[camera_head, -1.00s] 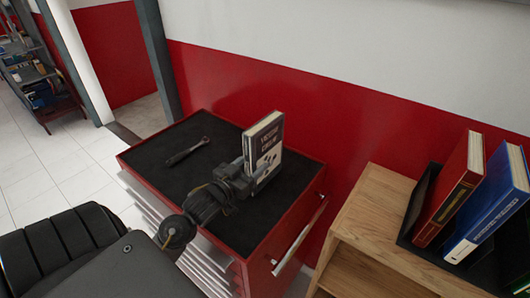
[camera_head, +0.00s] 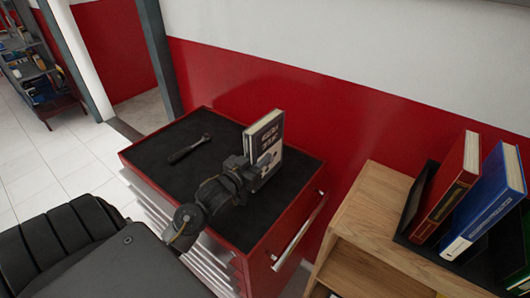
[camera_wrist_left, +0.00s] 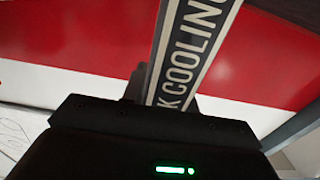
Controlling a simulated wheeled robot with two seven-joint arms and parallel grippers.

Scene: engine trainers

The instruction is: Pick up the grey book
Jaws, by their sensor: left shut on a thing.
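The grey book (camera_head: 265,139) stands upright on the black top of the red tool cabinet, with its dark cover and pale page edges showing in the head view. My left gripper (camera_head: 247,170) is shut on the lower part of the book. In the left wrist view the book's spine (camera_wrist_left: 191,52) with white lettering rises straight out from between the fingers, which are mostly hidden behind the dark gripper body. I cannot tell whether the book's bottom touches the cabinet top. My right gripper is not in view.
A ratchet wrench (camera_head: 189,149) lies on the red tool cabinet (camera_head: 272,240), left of the book. A wooden shelf (camera_head: 372,225) at right carries a red book (camera_head: 447,190) and a blue book (camera_head: 487,205) in a dark holder. A red and white wall stands behind.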

